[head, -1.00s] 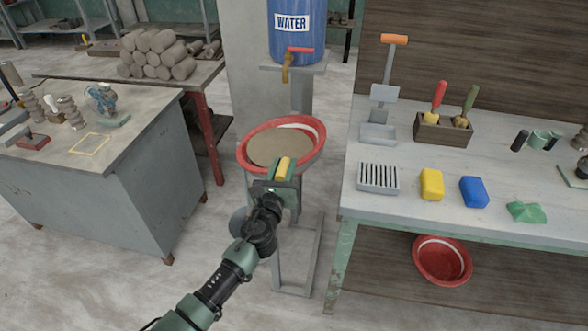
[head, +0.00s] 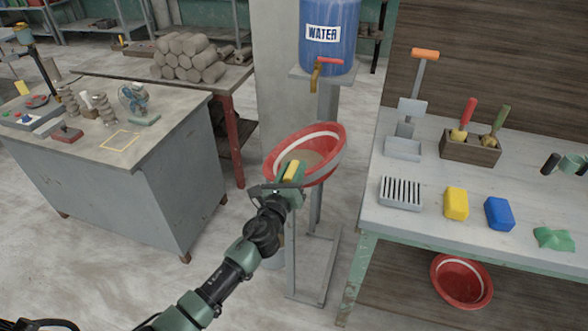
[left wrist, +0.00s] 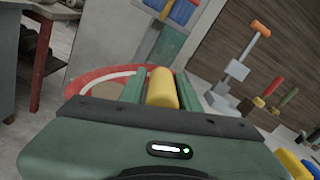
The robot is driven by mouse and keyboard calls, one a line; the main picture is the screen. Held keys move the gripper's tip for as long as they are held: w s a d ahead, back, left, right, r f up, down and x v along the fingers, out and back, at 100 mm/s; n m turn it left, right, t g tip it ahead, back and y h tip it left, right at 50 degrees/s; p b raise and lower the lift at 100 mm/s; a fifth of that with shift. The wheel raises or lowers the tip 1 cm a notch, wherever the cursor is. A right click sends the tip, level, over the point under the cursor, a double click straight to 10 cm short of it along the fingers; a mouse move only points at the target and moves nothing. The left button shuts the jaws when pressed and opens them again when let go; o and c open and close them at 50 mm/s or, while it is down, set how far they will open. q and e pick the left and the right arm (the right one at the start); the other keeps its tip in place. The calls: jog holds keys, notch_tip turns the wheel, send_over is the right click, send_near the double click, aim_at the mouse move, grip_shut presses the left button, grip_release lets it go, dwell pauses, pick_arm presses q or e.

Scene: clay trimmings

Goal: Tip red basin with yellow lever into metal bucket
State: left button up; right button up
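The red basin (head: 328,170) with a white band hangs in a grey stand below the water tank. It is tilted, and some grey-brown content (head: 314,158) shows inside. My left gripper (head: 292,172) is at its near side, with the yellow lever (head: 290,171) between its fingers. In the left wrist view the yellow lever (left wrist: 162,88) lies snugly between both green fingers, with the red rim behind. My right gripper is out of view.
A blue water tank (head: 329,38) with a tap stands above the basin. A workbench (head: 420,215) with tools and coloured blocks is on the right, with another red basin (head: 462,282) below it. A grey cabinet table (head: 140,150) stands left. Floor between is clear.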

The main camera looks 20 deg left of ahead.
pick_arm(q)
jog(key=shift+o, duration=1)
jog(key=s, duration=0.8)
jog(key=shift+f, duration=0.15)
